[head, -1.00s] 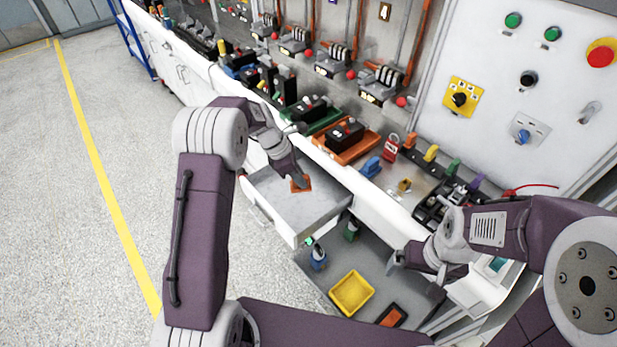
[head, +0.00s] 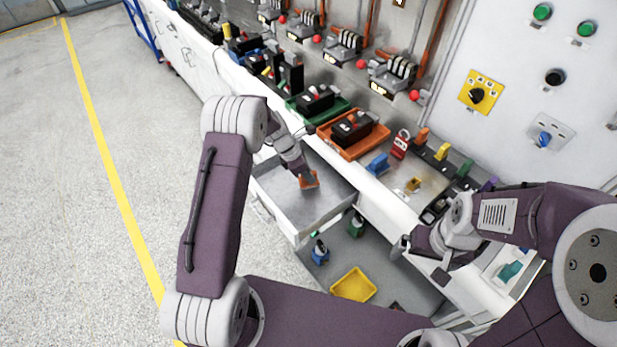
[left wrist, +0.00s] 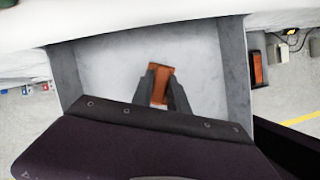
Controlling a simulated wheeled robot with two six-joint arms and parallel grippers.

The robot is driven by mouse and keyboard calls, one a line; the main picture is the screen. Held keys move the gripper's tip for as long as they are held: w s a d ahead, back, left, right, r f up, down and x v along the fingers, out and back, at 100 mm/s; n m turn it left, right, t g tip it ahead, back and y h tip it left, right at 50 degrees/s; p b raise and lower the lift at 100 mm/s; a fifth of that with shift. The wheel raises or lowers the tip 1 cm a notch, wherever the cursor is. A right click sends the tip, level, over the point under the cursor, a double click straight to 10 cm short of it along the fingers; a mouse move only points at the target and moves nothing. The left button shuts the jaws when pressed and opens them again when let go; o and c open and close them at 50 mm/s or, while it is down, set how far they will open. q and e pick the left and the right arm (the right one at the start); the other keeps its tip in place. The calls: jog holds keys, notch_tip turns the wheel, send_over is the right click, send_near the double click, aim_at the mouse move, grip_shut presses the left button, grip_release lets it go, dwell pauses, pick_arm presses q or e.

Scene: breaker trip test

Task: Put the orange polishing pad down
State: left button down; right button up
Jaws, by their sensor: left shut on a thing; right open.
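The orange polishing pad (head: 309,180) is at the tips of my left gripper (head: 304,178), over the open grey drawer (head: 272,195). In the left wrist view the pad (left wrist: 161,85) sits between the two dark fingers of the left gripper (left wrist: 160,88), which are shut on it. The drawer floor (left wrist: 110,70) shows around it. Whether the pad touches the floor is hard to tell. My right gripper (head: 402,246) is open and empty, right of the drawer, in front of the bench.
The bench above the drawer carries an orange tray (head: 354,146) with a black breaker, a green tray (head: 318,108), a blue piece (head: 377,163) and a red padlock tag (head: 400,145). Below, a yellow bin (head: 353,285) and bottles (head: 320,252) stand on a low grey shelf.

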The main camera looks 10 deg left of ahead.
pick_arm(q)
jog(key=shift+s+f, duration=0.1)
jog(key=shift+f, duration=0.7)
jog(key=shift+w+f, duration=0.25)
jog(key=c, duration=1.3)
grip_release()
jog(key=shift+s, duration=0.1)
jog(key=v, duration=1.2)
jog(key=s+d+r+m+g+y, duration=0.1)
jog(key=s+m+y, duration=0.2)
jog(key=s+m, duration=1.9)
jog(key=shift+s+m+y, duration=0.4)
jog(key=shift+m, duration=0.5)
